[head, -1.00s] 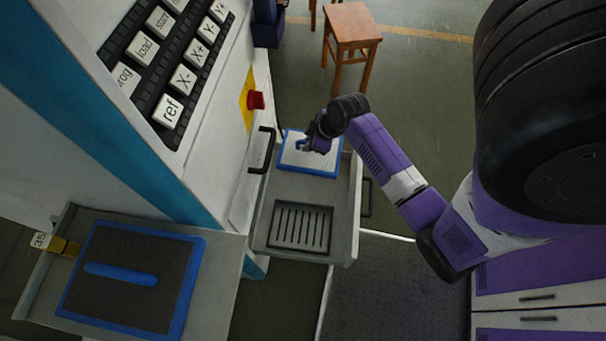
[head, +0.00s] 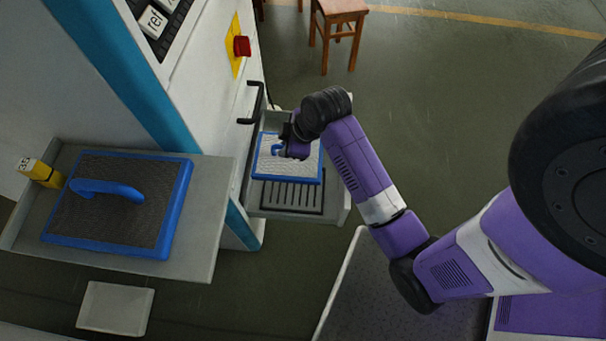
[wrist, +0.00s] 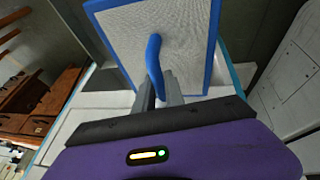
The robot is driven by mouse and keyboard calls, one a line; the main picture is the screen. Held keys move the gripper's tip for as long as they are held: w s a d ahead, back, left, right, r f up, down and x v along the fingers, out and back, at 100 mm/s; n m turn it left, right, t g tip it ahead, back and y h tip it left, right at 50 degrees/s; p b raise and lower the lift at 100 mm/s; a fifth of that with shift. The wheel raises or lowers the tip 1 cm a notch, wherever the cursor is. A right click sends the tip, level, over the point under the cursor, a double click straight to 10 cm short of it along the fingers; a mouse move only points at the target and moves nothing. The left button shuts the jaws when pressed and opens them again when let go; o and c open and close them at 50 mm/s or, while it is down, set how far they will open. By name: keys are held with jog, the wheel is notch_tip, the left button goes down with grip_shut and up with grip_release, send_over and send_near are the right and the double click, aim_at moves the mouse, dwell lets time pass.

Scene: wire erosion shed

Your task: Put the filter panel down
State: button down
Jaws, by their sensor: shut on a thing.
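The filter panel (head: 308,168) has a blue frame and handle and a pale mesh face. My gripper (head: 281,150) is shut on its blue handle. In the head view the panel shows over the grey tray (head: 338,205) beside the white machine, partly over the slotted grate (head: 290,197). I cannot tell whether it touches the tray. In the wrist view the panel (wrist: 195,45) fills the top middle, tilted in the picture, with my gripper (wrist: 158,85) at its handle.
A second blue-framed panel with a dark mesh (head: 75,215) lies on a grey shelf (head: 205,235) at left, by a yellow block marked 35 (head: 40,172). A black door handle (head: 251,103) and red button (head: 241,46) are close to my arm. A wooden stool (head: 338,12) stands behind on open floor.

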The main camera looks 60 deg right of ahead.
jog(key=shift+s+f+b, duration=0.2)
jog(key=shift+f+b, duration=0.75)
jog(key=shift+f, duration=4.1)
jog(key=shift+s+f+b, duration=0.2)
jog(key=shift+f+b, duration=0.7)
jog(key=shift+f, duration=4.15)
jog(key=shift+f, duration=0.2)
jog(key=c, duration=1.4)
grip_release()
jog(key=shift+r, duration=0.1)
